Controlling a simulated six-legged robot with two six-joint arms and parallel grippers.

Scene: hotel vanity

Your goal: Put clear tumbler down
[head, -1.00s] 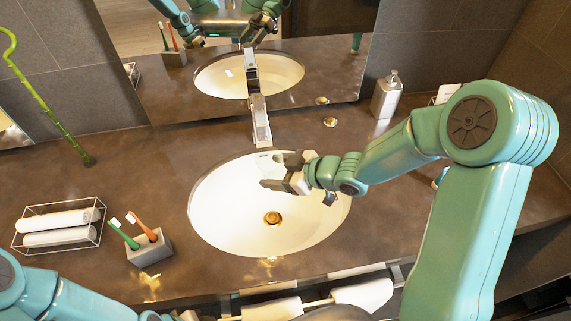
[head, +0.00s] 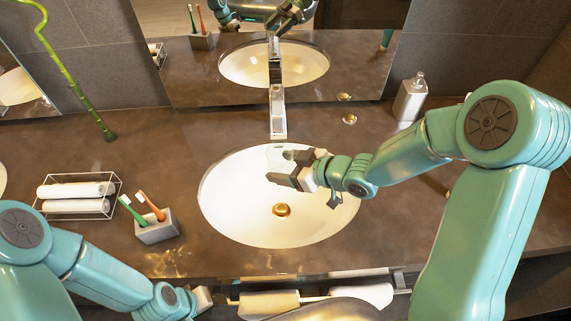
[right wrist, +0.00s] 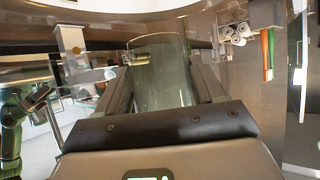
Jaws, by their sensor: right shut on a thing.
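The clear tumbler (right wrist: 158,75) shows between the fingers of my right gripper in the right wrist view, its rim at the top and its lower part hidden by the gripper body. In the head view my right gripper (head: 290,167) is over the back part of the white sink basin (head: 240,215), shut on the tumbler. The tumbler is only a faint clear shape there (head: 279,157). My left gripper (head: 203,299) shows only in part at the counter's front edge, and its jaws cannot be made out.
The tap (head: 277,110) stands behind the basin. A grey toothbrush holder (head: 157,229) and a wire rack (head: 111,205) with rolled towels stand left. A soap dispenser (head: 410,98) stands at back right. The brown counter (head: 160,150) is clear left of the tap.

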